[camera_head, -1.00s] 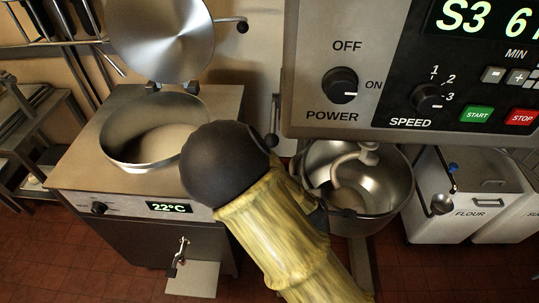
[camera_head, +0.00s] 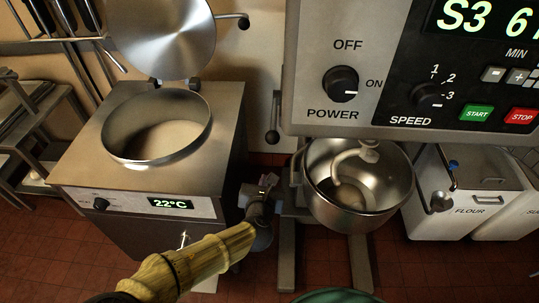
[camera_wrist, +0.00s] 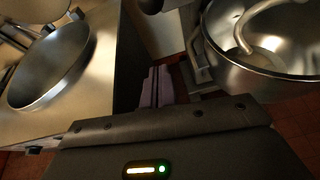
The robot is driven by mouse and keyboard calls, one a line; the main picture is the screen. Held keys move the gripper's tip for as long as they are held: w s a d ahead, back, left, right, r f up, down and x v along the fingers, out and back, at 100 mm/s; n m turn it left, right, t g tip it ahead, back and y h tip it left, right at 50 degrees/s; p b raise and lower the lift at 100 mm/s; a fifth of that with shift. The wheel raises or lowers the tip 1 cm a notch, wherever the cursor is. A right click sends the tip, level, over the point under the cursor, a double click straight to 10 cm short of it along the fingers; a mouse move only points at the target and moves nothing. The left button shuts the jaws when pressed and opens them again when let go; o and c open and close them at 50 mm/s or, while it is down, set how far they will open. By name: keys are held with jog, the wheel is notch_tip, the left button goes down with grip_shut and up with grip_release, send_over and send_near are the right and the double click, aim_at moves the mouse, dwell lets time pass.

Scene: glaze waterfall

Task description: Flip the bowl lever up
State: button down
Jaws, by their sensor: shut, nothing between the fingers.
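The mixer bowl (camera_head: 345,212) is steel and sits under the mixer head (camera_head: 300,60), with a dough hook in it. It fills the upper right of the wrist view (camera_wrist: 270,72). A lever with a dark ball knob (camera_head: 272,137) hangs down at the mixer's left side. A dark knob, apparently the same one, shows at the top of the wrist view (camera_wrist: 150,5). My gripper (camera_head: 268,181) is below this knob, left of the bowl, and apart from both. Its fingers (camera_wrist: 157,72) are together and empty.
A steel cooker (camera_head: 75,165) with an open pan and raised lid (camera_head: 160,40) stands to the left. White bins, one labelled FLOUR (camera_head: 470,215), stand at the right. The narrow gap between cooker and mixer shows red tiled floor (camera_head: 262,160).

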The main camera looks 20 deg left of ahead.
jog(key=w+a+b, duration=0.2)
jog(key=w+b, duration=0.1)
jog(key=w, duration=0.8)
jog(key=shift+w+f, duration=0.25)
jog(key=shift+f, duration=0.15)
